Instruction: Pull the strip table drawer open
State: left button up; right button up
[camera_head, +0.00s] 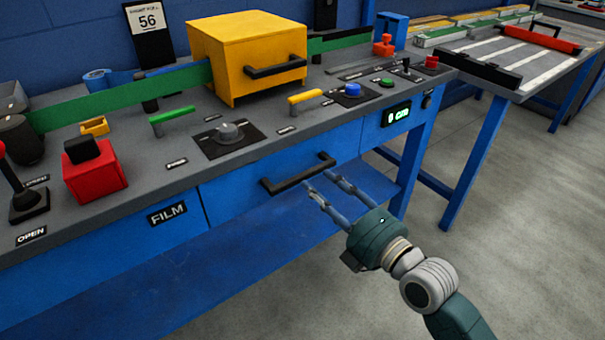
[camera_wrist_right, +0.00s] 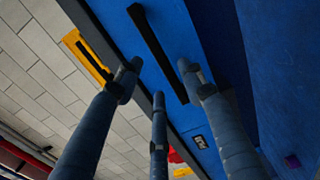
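The drawer (camera_head: 245,195) is a blue front panel under the grey table top, right of the FILM label, and looks flush with the table. Its black bar handle (camera_head: 298,174) also shows in the right wrist view (camera_wrist_right: 156,50). My right gripper (camera_head: 325,188) is open and empty, its fingers pointing at the handle's right end from the front. In the right wrist view the spread fingers (camera_wrist_right: 158,78) show on both sides of the handle's line. They look apart from it, though the exact gap cannot be told. My left gripper is not in view.
A yellow box (camera_head: 235,60) with a black handle stands on the table. A red block (camera_head: 95,172), a black lever (camera_head: 25,195), a grey knob (camera_head: 228,132) and a blue button (camera_head: 352,89) sit along the top. Grey floor (camera_head: 540,240) is clear at the right.

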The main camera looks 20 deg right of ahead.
aim_at(306, 176)
jog(key=x, duration=0.6)
jog(key=shift+w+a, duration=0.1)
jog(key=shift+w, duration=0.25)
grip_shut()
